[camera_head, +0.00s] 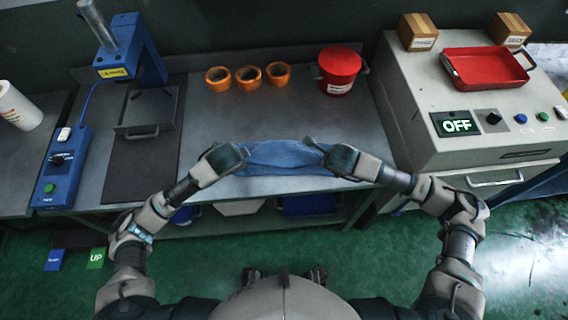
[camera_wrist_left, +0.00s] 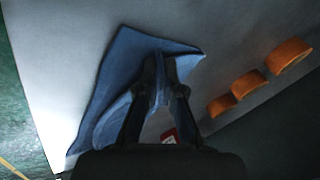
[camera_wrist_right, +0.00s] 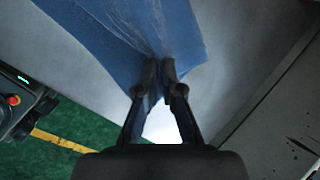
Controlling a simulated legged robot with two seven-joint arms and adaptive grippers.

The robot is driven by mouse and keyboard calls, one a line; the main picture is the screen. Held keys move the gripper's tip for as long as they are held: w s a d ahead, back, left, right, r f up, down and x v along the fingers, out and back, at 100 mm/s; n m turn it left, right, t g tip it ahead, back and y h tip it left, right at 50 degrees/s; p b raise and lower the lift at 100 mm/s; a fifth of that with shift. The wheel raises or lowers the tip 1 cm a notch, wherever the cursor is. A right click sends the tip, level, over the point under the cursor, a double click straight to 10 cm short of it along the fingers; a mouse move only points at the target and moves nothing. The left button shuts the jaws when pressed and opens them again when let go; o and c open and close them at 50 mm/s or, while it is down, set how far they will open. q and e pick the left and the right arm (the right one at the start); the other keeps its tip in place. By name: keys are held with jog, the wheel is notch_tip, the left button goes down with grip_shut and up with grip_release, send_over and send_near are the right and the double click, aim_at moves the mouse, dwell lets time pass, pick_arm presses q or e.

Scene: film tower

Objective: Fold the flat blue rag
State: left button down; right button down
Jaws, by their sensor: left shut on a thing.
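The blue rag (camera_head: 284,156) lies near the front edge of the grey worktable, its cloth creased and bunched between my two grippers. My left gripper (camera_head: 245,153) is shut on the rag's left part. In the left wrist view a fold of the rag (camera_wrist_left: 122,72) rises between the fingers, with cloth spread around them. My right gripper (camera_head: 318,147) is at the rag's right end. In the right wrist view its fingertips (camera_wrist_right: 160,70) are close together, and creases of the rag (camera_wrist_right: 125,30) run into them. The cloth under the fingers is partly hidden.
Several orange rings (camera_head: 248,77) and a red lidded canister (camera_head: 340,70) stand behind the rag. A blue press (camera_head: 130,55) is at left. A machine with an OFF display (camera_head: 457,124) and a red tray (camera_head: 485,67) is at right. The table between is clear.

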pick_arm(q)
jog(key=c, duration=1.7)
grip_release()
jog(key=shift+s+r, duration=0.15)
pick_arm(e)
jog(key=c, duration=1.7)
grip_release()
jog(key=shift+s+r, duration=0.15)
pick_arm(q)
jog(key=o, duration=0.5)
jog(key=shift+c, duration=0.2)
pick_arm(e)
jog(key=o, duration=0.5)
jog(key=shift+c, duration=0.2)
pick_arm(q)
jog(key=shift+o, duration=1)
pick_arm(e)
jog(key=shift+o, duration=1)
